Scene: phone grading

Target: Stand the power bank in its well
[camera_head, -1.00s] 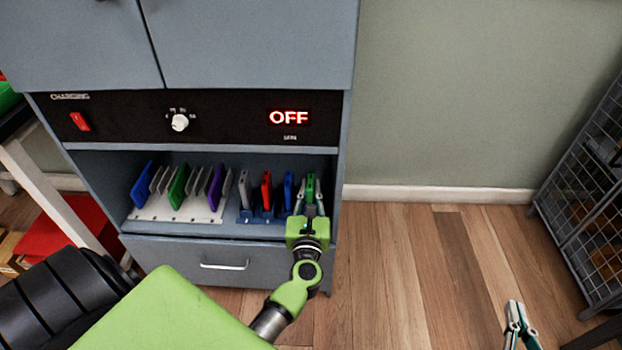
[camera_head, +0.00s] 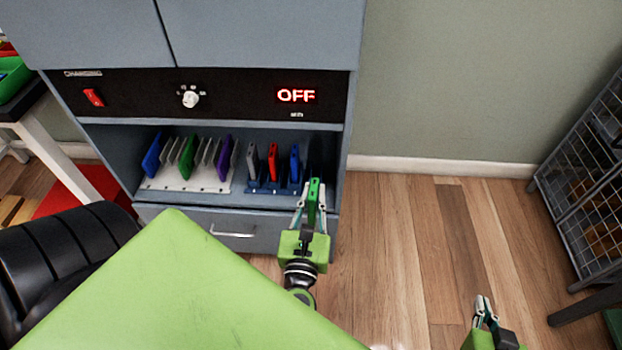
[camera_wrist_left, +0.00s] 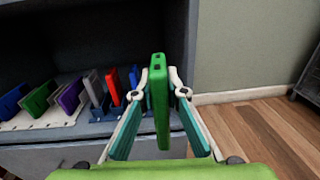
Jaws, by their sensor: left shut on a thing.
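A green slab with small dark ports on its end, which looks like the power bank (camera_head: 314,192), is held upright in my left gripper (camera_head: 313,205). In the left wrist view the green power bank (camera_wrist_left: 158,100) stands between the fingers of the left gripper (camera_wrist_left: 158,78), which are shut on its sides. It is in front of the cabinet opening, right of the blue rack (camera_head: 252,187), which holds grey, red and blue slabs upright. I cannot make out an empty well. My right gripper (camera_head: 485,312) is low at the right, away from the cabinet; its opening is unclear.
A white rack (camera_head: 160,184) with several upright slabs stands left in the cabinet bay. The cabinet's right side wall (camera_head: 340,150) is close to my left gripper. A drawer (camera_head: 200,220) is below. A wire cage (camera_head: 590,180) stands far right; the floor between is clear.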

